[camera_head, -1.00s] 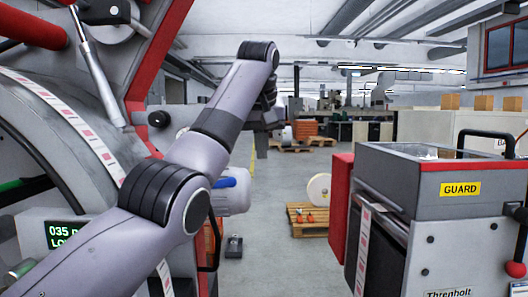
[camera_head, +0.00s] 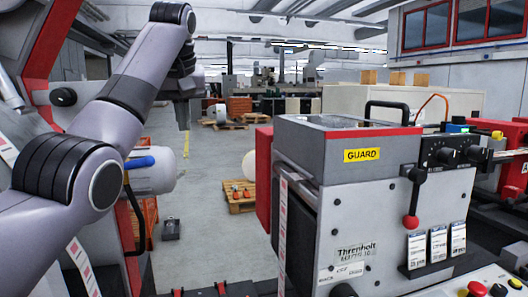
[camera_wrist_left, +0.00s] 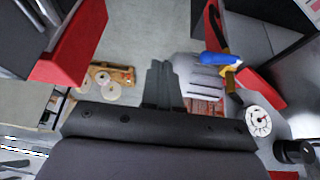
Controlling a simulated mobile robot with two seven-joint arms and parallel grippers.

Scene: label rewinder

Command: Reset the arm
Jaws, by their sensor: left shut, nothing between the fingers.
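My left arm comes in from the left of the head view, its forearm raised. My left gripper (camera_head: 183,122) hangs fingers-down over the aisle, apart from the machines. In the wrist view the fingers (camera_wrist_left: 161,75) are together, with nothing between them. The label rewinder's grey box (camera_head: 350,150) with the yellow GUARD label stands to the right of the gripper. A label web (camera_head: 282,235) runs down its left side. My right gripper does not show.
A red-edged machine frame (camera_head: 45,75) stands close at left, partly behind my arm. A wooden pallet (camera_head: 240,203) lies on the floor. The control panel with knobs (camera_head: 447,152) is at right.

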